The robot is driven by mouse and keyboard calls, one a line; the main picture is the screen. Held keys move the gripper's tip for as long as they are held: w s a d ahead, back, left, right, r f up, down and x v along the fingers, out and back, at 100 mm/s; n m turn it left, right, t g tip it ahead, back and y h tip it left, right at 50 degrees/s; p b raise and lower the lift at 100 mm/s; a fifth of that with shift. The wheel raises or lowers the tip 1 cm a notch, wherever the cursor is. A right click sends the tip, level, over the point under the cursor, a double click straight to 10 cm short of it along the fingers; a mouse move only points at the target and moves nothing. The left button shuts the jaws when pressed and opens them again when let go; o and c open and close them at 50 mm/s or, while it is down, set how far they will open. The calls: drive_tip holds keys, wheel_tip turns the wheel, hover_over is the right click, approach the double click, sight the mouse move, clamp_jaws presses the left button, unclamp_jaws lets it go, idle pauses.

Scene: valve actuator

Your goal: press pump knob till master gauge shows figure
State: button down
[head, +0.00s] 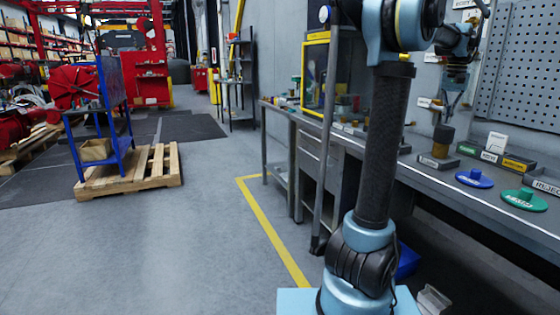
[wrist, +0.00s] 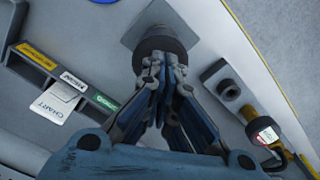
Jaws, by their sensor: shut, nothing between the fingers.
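A dark round knob (head: 443,133) tops a brown cylinder on a grey block with a white label, on the bench at right. I take it for the pump knob. It also shows in the wrist view (wrist: 158,40), on a square grey plate. My gripper (head: 446,117) is shut and empty, pointing down just over the knob. In the wrist view my fingertips (wrist: 160,68) overlap the knob's near edge; I cannot tell whether they touch it.
The grey bench (head: 430,178) also bears a blue disc (head: 474,178), a green disc (head: 524,200) and labelled blocks (head: 515,164). A pegboard (head: 520,65) hangs behind. A yellow-framed cabinet (head: 316,80) stands further back. The floor at left is open before a pallet (head: 130,175).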

drive_tip(key=shift+f, duration=1.35)
drive_tip(key=shift+r, duration=1.55)
drive_tip(key=shift+a, duration=0.1)
drive_tip(key=s+a+f+n+t, duration=0.15)
drive_tip(key=s+a+f, duration=0.3)
drive_tip(key=a, duration=0.85)
drive_tip(key=s+a+f+n, duration=0.3)
drive_tip(key=a+f, duration=0.3)
drive_tip(key=a, duration=0.8)
drive_tip(key=s+a+f+n, duration=0.1)
drive_tip(key=s+a+f, duration=0.5)
drive_tip(key=s+f, duration=0.2)
drive_tip(key=s+a+f+n, duration=0.2)
drive_tip(key=s+a+f, duration=0.5)
drive_tip(key=f, duration=0.5)
drive_tip(key=shift+s+a+t, duration=0.25)
drive_tip(key=shift+s+t, duration=0.1)
drive_tip(key=shift+s, duration=0.1)
